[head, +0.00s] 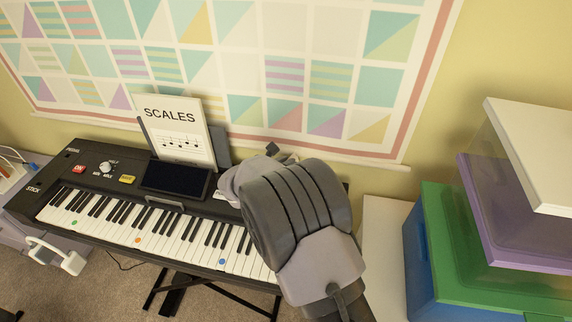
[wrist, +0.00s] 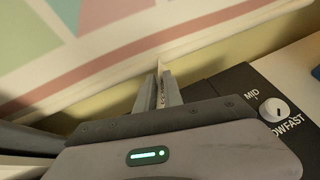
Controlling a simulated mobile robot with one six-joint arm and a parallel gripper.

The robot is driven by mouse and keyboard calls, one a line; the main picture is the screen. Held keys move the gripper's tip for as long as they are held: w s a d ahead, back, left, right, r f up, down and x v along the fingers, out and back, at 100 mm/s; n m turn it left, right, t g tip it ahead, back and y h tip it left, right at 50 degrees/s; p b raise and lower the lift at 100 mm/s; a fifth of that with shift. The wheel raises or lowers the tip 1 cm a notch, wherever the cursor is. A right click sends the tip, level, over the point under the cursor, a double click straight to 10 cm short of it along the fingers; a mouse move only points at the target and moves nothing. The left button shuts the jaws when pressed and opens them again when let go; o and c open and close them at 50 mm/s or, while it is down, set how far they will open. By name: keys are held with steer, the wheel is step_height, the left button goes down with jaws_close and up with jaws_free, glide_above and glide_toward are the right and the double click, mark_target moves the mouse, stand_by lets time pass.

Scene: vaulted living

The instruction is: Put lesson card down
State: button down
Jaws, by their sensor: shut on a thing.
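A white card marked SCALES (head: 178,130), with printed notes, stands upright and tilted back against the dark music rest of the keyboard (head: 120,195). My gripper (head: 279,152) is right of that card and apart from it, near the wall behind the keyboard. In the wrist view my gripper (wrist: 164,92) is shut on a thin thing seen edge-on between the fingertips. I cannot tell whether it is a card; my arm hides most of that area in the head view.
The wall poster (head: 290,75) is close behind the gripper. A knob (wrist: 274,110) on the keyboard shows at right in the wrist view. Stacked boxes (head: 490,240) stand at right, beside a white surface (head: 383,240). Headphones (head: 60,255) hang at the keyboard's front left.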

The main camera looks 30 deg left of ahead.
steer(key=shift+f, duration=0.2)
steer(key=c, duration=1.5)
jaws_free()
steer(key=shift+r, duration=0.1)
steer(key=shift+o, duration=0.2)
steer(key=shift+r, duration=0.1)
